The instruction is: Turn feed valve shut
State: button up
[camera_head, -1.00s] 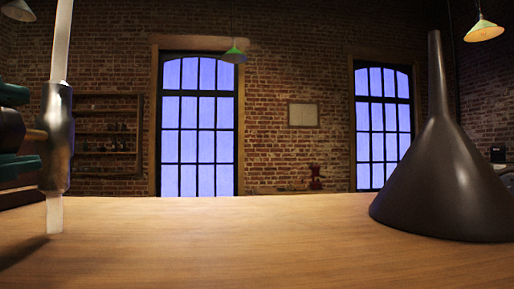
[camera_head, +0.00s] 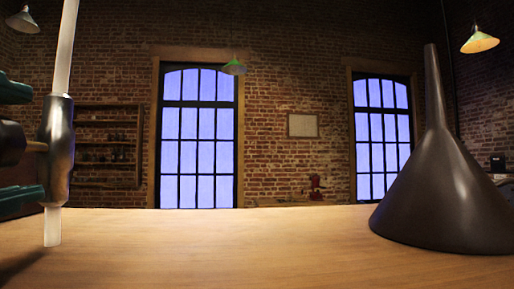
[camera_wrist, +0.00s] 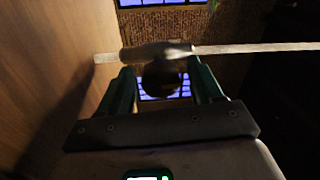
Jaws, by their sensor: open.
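The feed valve has a grey metal body (camera_head: 57,150) on an upright white tube at the left of the head view. A thin stem sticks out to the left of it to a dark round knob (camera_head: 10,143), partly cut off by the picture edge. In the wrist view the metal body (camera_wrist: 155,52) lies across the picture, with the dark knob (camera_wrist: 163,79) in front of it. My gripper (camera_wrist: 162,70) is open, its two teal fingers on either side of the knob with gaps. In the head view the fingers show above and below the knob.
A wooden bench top (camera_head: 250,245) spans the front and is bare in the middle. A large dark funnel (camera_head: 445,190) stands mouth down at the right. Brick walls, windows and a shelf (camera_head: 108,145) lie behind.

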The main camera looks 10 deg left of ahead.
jog(key=shift+s, duration=0.1)
jog(key=b+v, duration=0.1)
jog(key=v, duration=0.9)
jog(key=shift+s, duration=0.3)
jog(key=shift+s+d, duration=0.1)
jog(key=shift+d, duration=0.05)
